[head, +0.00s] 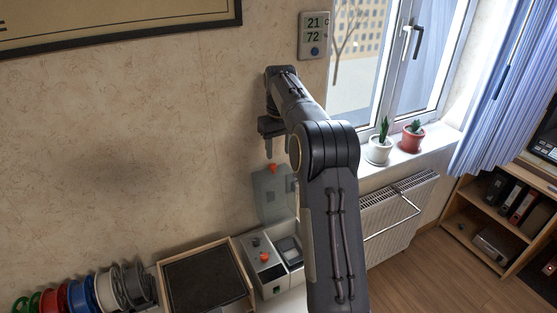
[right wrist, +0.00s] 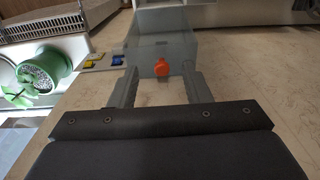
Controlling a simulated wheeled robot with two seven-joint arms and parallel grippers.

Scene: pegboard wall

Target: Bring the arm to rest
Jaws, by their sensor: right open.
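My right arm (head: 330,190) reaches up from the bottom of the head view, bent at a dark round joint. My right gripper (head: 268,145) hangs at its far end, in front of the wall, with fingers pointing down. In the right wrist view its two fingers (right wrist: 159,72) stand apart with nothing held between them. An orange knob (right wrist: 161,67) on a grey translucent cover (right wrist: 150,48) shows beyond the gap. In the head view this cover (head: 270,195) stands below the gripper, partly hidden by my arm. My left gripper is not in view.
A grey device (head: 262,268) with another orange knob stands below the cover, beside a wood-framed dark tray (head: 205,280) and several coloured spools (head: 100,290). Two potted plants (head: 379,150) stand on the windowsill above a radiator (head: 395,215). A shelf (head: 500,225) is at right.

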